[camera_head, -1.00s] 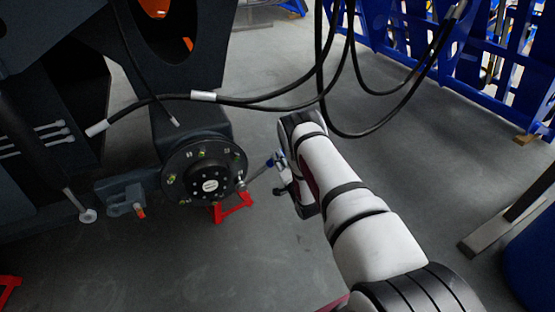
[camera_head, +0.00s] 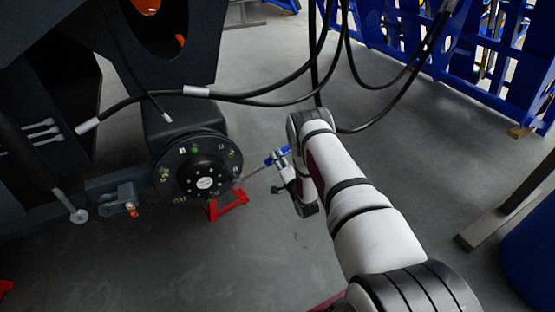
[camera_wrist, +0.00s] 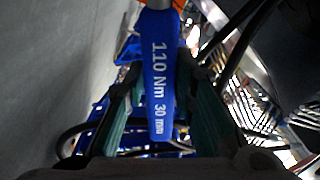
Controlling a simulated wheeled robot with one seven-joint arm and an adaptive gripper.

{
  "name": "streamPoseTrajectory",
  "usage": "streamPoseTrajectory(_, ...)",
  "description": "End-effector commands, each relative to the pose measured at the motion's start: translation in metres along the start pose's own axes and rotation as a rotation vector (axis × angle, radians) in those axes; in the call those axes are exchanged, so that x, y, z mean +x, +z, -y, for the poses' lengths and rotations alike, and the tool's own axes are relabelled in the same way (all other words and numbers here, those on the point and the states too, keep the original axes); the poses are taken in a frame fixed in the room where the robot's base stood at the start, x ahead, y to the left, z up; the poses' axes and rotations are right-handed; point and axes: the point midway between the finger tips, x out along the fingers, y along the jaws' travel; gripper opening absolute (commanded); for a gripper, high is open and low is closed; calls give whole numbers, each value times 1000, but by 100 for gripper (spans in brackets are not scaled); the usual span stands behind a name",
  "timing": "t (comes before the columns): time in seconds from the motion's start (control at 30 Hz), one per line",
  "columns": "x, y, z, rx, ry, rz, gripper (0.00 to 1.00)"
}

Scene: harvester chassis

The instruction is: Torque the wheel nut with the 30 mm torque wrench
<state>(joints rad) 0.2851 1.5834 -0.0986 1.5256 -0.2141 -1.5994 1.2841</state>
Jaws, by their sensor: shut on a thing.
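The torque wrench has a blue handle (camera_wrist: 160,75) marked "110 Nm 30 mm" in the wrist view. My gripper (camera_wrist: 152,95) is shut on this handle, with a finger on each side. In the head view my gripper (camera_head: 284,164) holds the wrench out to the left, and its grey shaft (camera_head: 257,172) reaches to the lower right edge of the wheel hub (camera_head: 205,182). The hub is a dark round disc with nuts around its face. Whether the wrench head sits on a nut is too small to tell.
A red stand (camera_head: 228,204) is on the floor below the hub. Black hoses (camera_head: 270,98) hang across the space above my arm. A blue rack (camera_head: 480,75) stands at the back right. The grey floor (camera_head: 210,265) in front is clear.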

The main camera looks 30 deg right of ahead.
Motion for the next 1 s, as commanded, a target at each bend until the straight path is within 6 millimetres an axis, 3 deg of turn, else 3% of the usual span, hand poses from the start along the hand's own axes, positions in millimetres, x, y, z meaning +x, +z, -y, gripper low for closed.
streamPoseTrajectory(0.27,0,-1,-1,11,-1,-2,0)
streamPoseTrajectory(0.67,0,1,-28,142,9,-5,0)
streamPoseTrajectory(1.0,0,2,-28,153,11,-3,0)
